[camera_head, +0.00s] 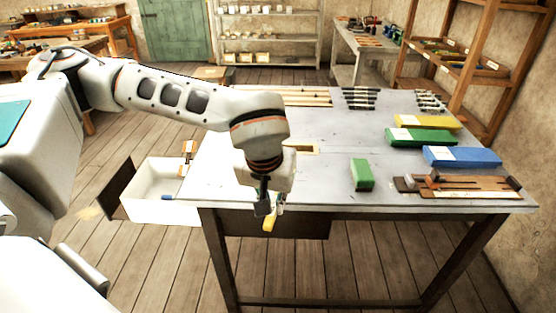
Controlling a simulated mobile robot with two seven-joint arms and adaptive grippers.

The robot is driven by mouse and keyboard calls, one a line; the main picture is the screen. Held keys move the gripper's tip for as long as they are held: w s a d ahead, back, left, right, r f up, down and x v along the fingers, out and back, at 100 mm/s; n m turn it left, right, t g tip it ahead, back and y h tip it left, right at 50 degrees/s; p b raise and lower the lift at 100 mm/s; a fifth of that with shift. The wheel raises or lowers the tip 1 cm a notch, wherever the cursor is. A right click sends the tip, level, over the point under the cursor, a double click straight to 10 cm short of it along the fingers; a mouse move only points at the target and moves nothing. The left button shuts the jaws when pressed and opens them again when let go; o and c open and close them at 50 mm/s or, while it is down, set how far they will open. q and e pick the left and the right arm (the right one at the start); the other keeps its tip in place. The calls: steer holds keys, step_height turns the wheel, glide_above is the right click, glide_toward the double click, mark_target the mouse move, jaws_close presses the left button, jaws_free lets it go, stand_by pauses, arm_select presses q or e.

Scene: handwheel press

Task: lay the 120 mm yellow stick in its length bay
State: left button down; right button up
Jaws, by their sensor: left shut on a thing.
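My left gripper (270,207) is at the front edge of the grey table, pointing down, and is shut on a yellow stick (268,225). Only a short yellow end shows below the fingers, against the dark front of the table; the rest of the stick is hidden by the gripper. I cannot read its length. Colored blocks or trays lie at the table's right: yellow (428,121), green (422,137) and blue (462,156). Which of these, if any, is the length bay cannot be told. My right gripper is not in view.
A small green block (362,174) stands right of my gripper. A wooden fixture (470,194) lies at the front right. A white bin (160,208) is on the floor at left. Dark rods (360,97) lie at the back. The table's middle is mostly clear.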

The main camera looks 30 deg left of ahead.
arm_select(q)
steer(key=s+f+m, duration=0.2)
steer(key=s+f, duration=0.1)
steer(key=f, duration=1.5)
steer(key=shift+m+h, duration=0.4)
